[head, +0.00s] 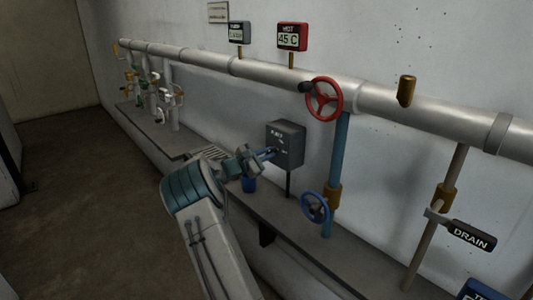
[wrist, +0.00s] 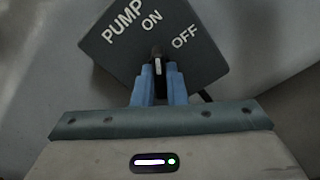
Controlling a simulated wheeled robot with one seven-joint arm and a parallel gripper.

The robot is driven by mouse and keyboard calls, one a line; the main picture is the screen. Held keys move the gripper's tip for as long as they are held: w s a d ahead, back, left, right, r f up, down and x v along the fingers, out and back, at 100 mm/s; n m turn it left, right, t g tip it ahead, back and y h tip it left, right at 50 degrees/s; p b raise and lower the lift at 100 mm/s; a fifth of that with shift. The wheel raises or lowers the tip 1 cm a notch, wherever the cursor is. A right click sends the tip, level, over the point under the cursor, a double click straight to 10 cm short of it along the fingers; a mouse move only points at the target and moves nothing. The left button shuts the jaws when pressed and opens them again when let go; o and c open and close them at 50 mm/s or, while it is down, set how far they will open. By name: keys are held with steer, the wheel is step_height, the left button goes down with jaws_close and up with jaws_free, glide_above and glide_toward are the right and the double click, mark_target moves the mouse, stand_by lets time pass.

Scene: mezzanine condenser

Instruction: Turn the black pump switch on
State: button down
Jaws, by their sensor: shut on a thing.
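The black pump switch (wrist: 157,58) is a small knob with a white mark, on a dark grey box (head: 290,146) lettered PUMP, ON and OFF. My gripper (head: 272,152) reaches the front of this box from the left. In the wrist view my gripper (wrist: 159,84) has its two blue fingers shut on the knob, one on each side. The knob's tip shows between and above the fingertips, and it points roughly up at the word ON. The fingers hide the lower part of the knob.
A red handwheel (head: 324,100) and a blue handwheel (head: 315,208) are right of the box. A long pipe (head: 210,63) runs along the wall above. The floor at left (head: 70,190) is clear.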

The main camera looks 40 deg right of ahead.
steer(key=shift+n, duration=0.7)
steer(key=c, duration=1.5)
jaws_free()
steer(key=shift+o, duration=0.2)
steer(key=s+a+b, duration=0.1)
steer(key=a+b, duration=0.1)
steer(key=a, duration=1.2)
steer(key=shift+b, duration=0.35)
steer(key=shift+d, duration=0.1)
